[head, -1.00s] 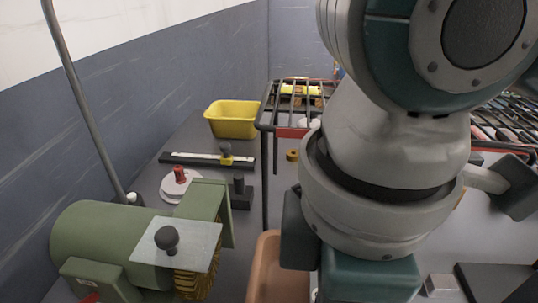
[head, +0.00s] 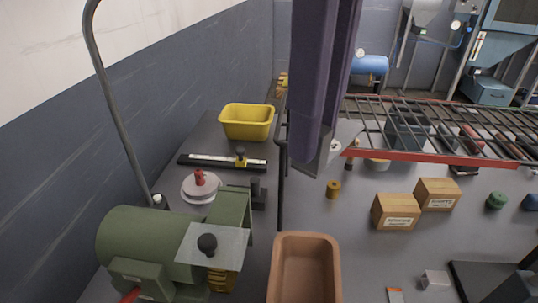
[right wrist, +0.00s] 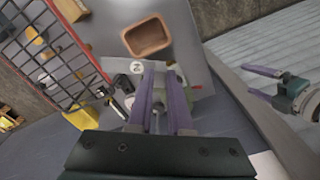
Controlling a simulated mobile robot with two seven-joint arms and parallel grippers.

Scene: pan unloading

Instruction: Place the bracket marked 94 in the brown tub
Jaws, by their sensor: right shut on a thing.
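My right gripper (head: 315,150) comes down from the top middle of the head view, its purple fingers shut on a grey flat bracket (head: 346,134). In the right wrist view the bracket (right wrist: 122,67) sticks out left of the fingertips (right wrist: 160,72). It bears a round white label whose number I cannot read surely. The brown tub (head: 305,238) stands at the bottom centre of the head view, and it looks empty in the right wrist view (right wrist: 147,37). The bracket is held up, apart from the tub. My left gripper (right wrist: 252,84) shows only in the right wrist view, fingers apart and empty.
A wire rack (head: 440,158) with a red front edge spans the right; its post (head: 281,190) stands behind the tub. A green machine (head: 150,245) is left of the tub. A yellow bin (head: 247,122) and two cardboard boxes (head: 396,211) stand farther back.

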